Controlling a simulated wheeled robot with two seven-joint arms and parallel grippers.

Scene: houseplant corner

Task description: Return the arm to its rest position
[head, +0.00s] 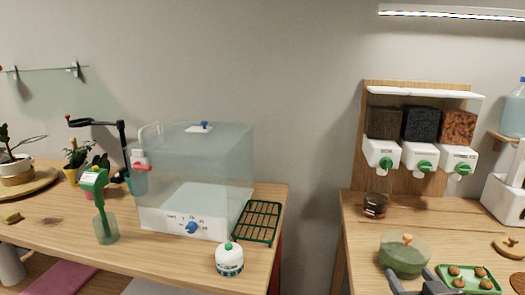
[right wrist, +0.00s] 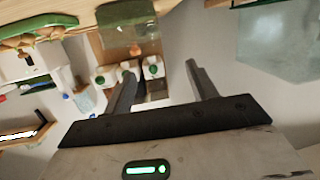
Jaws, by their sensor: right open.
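My right gripper (head: 420,284) shows at the bottom edge of the head view, in front of the right table. In the right wrist view its two fingers (right wrist: 160,82) stand wide apart, with nothing held between them. In the head view it is just below a green glass-like bowl (head: 404,262) with an orange knob and left of a green tray (head: 470,280). I cannot tell whether it touches either. Most of the right arm is hidden below the frame. My left gripper is not in view.
Three dispensers (head: 422,158) stand behind the right table (head: 362,225), with a dark jar (head: 375,205) below.

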